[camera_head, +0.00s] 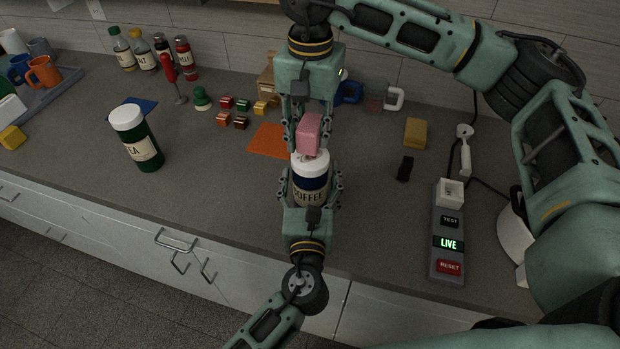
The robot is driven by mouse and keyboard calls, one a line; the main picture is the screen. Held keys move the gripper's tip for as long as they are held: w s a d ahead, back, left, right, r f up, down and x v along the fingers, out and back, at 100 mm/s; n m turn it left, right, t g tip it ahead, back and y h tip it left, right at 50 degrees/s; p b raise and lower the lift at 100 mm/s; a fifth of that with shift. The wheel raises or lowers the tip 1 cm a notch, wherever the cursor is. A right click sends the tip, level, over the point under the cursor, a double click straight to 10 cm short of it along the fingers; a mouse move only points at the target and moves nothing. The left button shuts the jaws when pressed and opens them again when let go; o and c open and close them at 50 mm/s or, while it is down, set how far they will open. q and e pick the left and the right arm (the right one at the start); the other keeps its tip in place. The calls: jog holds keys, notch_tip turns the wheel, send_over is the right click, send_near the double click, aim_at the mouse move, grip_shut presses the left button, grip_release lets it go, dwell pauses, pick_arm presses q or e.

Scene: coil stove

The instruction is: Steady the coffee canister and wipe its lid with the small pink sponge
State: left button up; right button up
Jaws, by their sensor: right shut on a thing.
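The coffee canister (311,196) stands upright on the counter, with a white lid (308,164), a dark blue band and a tan label. My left gripper (311,181) comes from the front with one finger on each side of the canister. I cannot tell whether its fingers press on it. The small pink sponge (310,125) is held in my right gripper (308,140), which reaches down from the back, shut on it. The sponge is just above or against the far part of the lid; contact is unclear.
An orange mat (268,141) lies behind the canister. A green tea canister (143,150) stands to the left. Several small coloured blocks (240,105) lie behind. A yellow sponge (415,133), a black object (404,169) and a power box (448,233) reading LIVE are to the right.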

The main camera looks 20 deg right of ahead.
pick_arm(q)
jog(key=c, duration=0.9)
jog(key=o, duration=1.2)
jog(key=shift+o, duration=0.2)
jog(key=v, duration=1.2)
